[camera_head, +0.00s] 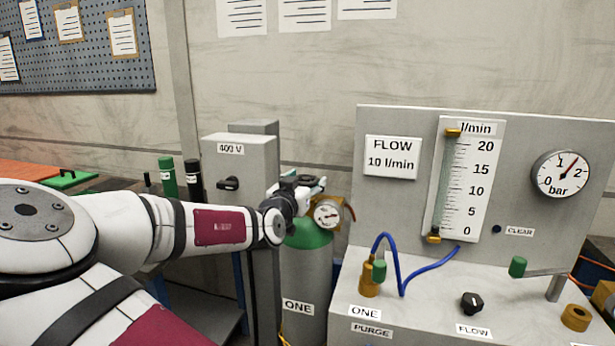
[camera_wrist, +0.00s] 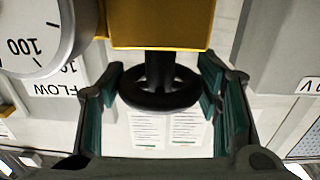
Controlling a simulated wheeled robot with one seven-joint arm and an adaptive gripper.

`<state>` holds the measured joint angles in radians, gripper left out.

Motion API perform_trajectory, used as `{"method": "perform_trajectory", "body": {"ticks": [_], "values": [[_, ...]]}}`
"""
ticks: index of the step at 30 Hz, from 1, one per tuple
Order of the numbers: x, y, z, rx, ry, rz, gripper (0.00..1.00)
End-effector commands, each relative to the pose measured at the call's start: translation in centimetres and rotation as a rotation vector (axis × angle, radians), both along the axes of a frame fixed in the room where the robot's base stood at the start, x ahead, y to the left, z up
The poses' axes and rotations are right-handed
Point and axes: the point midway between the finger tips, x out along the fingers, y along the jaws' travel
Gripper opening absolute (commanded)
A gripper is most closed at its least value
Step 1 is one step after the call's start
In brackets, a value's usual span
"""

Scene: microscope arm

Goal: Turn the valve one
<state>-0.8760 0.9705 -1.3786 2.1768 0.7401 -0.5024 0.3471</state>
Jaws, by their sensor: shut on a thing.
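A green gas cylinder (camera_head: 309,236) with a label "ONE" stands in the middle of the head view, with a brass regulator and a round gauge (camera_head: 327,214) at its top. My gripper (camera_head: 308,186) is at the cylinder's top, beside the gauge. In the wrist view a black round handwheel (camera_wrist: 160,101) sits on a short stem below a yellow-brass block (camera_wrist: 160,24). The green-padded fingers of my gripper (camera_wrist: 161,88) stand on either side of the handwheel and are shut on it. In the head view the gripper hides the handwheel.
A grey "400 V" box (camera_head: 241,165) stands close left of the cylinder. A flow panel (camera_head: 400,215) with a tube meter and bar gauge is on the right. Its bench holds a green knob (camera_head: 379,270), a blue hose (camera_head: 400,262) and a black flow knob (camera_head: 472,303).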

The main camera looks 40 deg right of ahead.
Motion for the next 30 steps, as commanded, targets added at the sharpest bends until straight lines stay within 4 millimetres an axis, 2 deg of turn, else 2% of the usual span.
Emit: {"method": "perform_trajectory", "body": {"ticks": [1, 16, 29, 30], "values": [[-0.69, -0.47, 0.07, 0.011, 0.003, 0.01, 0.3], [-0.57, -0.39, -0.16, 0.009, 0.002, 0.302, 0.3], [-0.4, -0.03, -0.21, 0.009, 0.0, 0.341, 0.3], [-0.4, -0.03, -0.21, 0.008, 0.001, 0.341, 0.62]]}}
